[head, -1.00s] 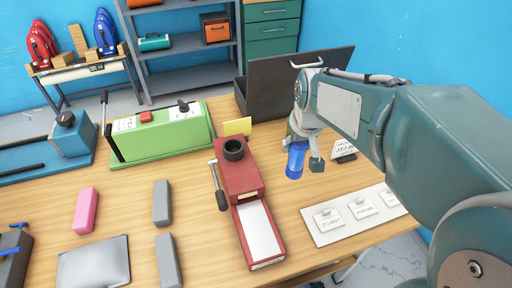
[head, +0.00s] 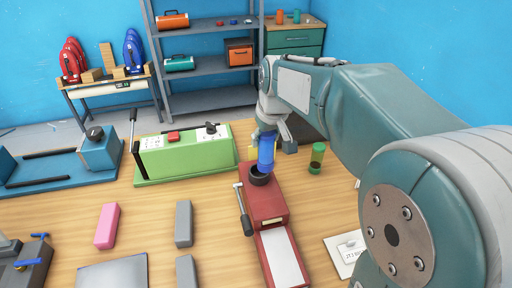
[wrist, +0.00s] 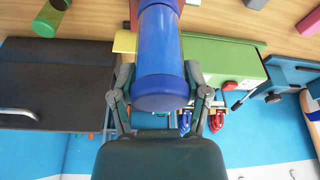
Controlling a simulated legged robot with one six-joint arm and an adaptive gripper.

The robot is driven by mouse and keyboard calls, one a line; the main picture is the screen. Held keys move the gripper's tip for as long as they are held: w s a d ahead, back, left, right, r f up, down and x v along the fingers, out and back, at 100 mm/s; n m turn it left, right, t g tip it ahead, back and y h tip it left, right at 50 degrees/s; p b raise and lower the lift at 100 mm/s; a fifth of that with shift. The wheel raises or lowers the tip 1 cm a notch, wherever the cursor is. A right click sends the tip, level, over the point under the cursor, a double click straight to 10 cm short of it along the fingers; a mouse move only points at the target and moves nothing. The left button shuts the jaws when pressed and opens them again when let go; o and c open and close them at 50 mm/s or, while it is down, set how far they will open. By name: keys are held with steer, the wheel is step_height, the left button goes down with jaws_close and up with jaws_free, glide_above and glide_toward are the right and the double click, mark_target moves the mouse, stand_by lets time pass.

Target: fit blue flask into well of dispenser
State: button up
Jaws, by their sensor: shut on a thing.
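The blue flask (head: 266,153) is held roughly upright by my gripper (head: 268,133). In the wrist view the flask (wrist: 160,60) sits between the two fingers (wrist: 160,84), which are shut on it. The dispenser (head: 265,208) is a long red unit on the table with a white panel at its near end and a lever on its left side. Its well (head: 258,177) is a dark round collar on top. The flask's lower end overlaps the far part of the collar in the head view. I cannot tell whether it is inside or just above it.
A green machine (head: 184,150) stands left of the dispenser. Grey blocks (head: 184,223) and a pink block (head: 107,225) lie at the left front. White cards (head: 346,250) lie at the right.

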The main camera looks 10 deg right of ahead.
steer(key=w+a+f, duration=0.1)
steer(key=w+f, duration=0.2)
steer(key=f, duration=0.1)
steer(key=shift+w+f, duration=0.35)
steer(key=shift+w, duration=0.05)
steer(key=f, duration=0.2)
steer(key=d+f, duration=0.1)
steer(key=shift+w+f, duration=0.15)
steer(key=shift+w, duration=0.2)
steer(key=shift+c, duration=0.2)
steer(key=shift+a+f, duration=0.3)
steer(key=shift+f, duration=0.1)
steer(key=shift+a, duration=0.1)
steer(key=o, duration=1.3)
steer(key=shift+c, duration=0.2)
steer(key=shift+r, duration=0.1)
